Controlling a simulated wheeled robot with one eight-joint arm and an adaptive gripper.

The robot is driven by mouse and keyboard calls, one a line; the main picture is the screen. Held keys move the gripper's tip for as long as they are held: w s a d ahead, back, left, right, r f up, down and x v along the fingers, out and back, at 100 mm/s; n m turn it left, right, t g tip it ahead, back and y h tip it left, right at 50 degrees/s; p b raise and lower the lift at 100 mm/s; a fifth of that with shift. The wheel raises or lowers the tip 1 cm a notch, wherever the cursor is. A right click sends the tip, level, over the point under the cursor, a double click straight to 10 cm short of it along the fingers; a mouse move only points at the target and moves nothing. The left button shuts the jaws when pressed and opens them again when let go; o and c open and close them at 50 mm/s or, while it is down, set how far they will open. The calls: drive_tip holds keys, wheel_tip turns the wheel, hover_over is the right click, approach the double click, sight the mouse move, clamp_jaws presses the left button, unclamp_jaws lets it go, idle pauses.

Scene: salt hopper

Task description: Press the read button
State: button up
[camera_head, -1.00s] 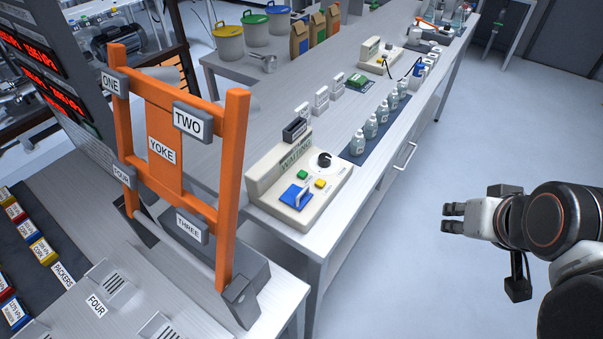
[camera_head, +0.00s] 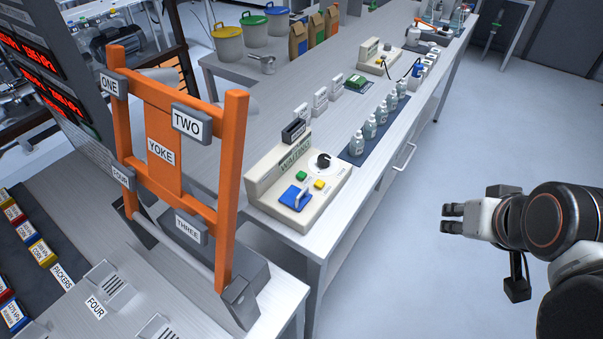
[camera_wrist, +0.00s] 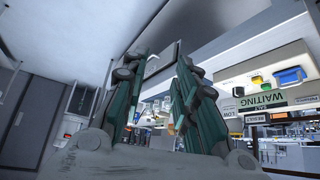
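A cream instrument (camera_head: 318,205) with a "WAITING" display stands on the near end of the long bench. Its sloped top carries a green button (camera_head: 301,176), a yellow button (camera_head: 319,185), a black knob (camera_head: 323,160) and a blue part with a handle (camera_head: 295,197). I cannot read which button is the read button. My gripper (camera_head: 452,218) is well to the right of the bench, above open floor, touching nothing. Its fingers stand apart and empty in the wrist view (camera_wrist: 161,62). The instrument's "WAITING" display (camera_wrist: 265,101) also shows there, at the right.
An orange yoke frame (camera_head: 163,150) with numbered plates stands at left, near the instrument. Several small bottles (camera_head: 370,127) stand on a dark mat along the bench's right edge. A second cream device (camera_head: 380,60) is farther back. The floor between bench and gripper is clear.

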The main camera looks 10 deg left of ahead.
idle(0.4)
clamp_jaws()
idle(1.1)
